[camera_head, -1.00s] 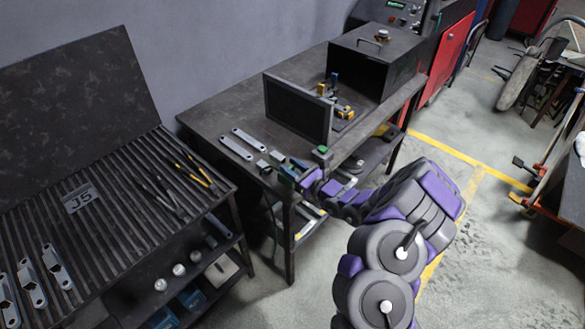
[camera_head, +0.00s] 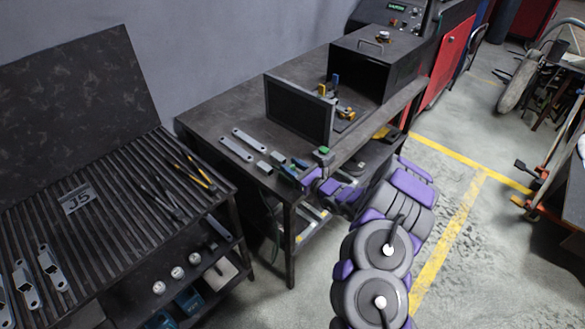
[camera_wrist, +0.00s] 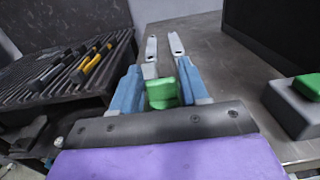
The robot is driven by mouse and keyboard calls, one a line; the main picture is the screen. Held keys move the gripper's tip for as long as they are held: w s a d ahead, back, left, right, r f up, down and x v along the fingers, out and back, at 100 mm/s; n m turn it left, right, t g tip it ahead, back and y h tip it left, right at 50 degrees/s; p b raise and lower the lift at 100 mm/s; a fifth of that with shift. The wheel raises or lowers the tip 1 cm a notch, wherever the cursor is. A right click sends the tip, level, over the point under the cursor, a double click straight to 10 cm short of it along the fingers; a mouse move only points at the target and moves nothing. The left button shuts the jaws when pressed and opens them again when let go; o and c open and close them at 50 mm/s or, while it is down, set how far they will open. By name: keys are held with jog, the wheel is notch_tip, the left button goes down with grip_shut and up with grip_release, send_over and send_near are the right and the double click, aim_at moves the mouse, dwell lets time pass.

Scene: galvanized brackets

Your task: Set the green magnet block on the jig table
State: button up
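The green magnet block (camera_wrist: 162,94) is a small bright green piece with a stepped shape. In the wrist view it sits between the blue fingers of my gripper (camera_wrist: 160,66), filling the gap, and they appear shut on it. In the head view my gripper (camera_head: 293,171) is at the front edge of the dark workbench (camera_head: 215,110), and the block cannot be made out there. The slatted table (camera_head: 100,235) with a J5 plate (camera_head: 77,199) stands at the left, apart from my gripper. It also shows in the wrist view (camera_wrist: 40,85).
Two flat grey brackets (camera_head: 237,149) lie on the workbench left of a dark upright panel (camera_head: 300,109). A grey box with a green top (camera_wrist: 305,95) stands close right of my gripper. Yellow-handled tools (camera_head: 198,175) and more brackets (camera_head: 50,265) lie on the slats.

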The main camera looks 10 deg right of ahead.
jog(key=o, duration=0.3)
jog(key=shift+o, duration=0.2)
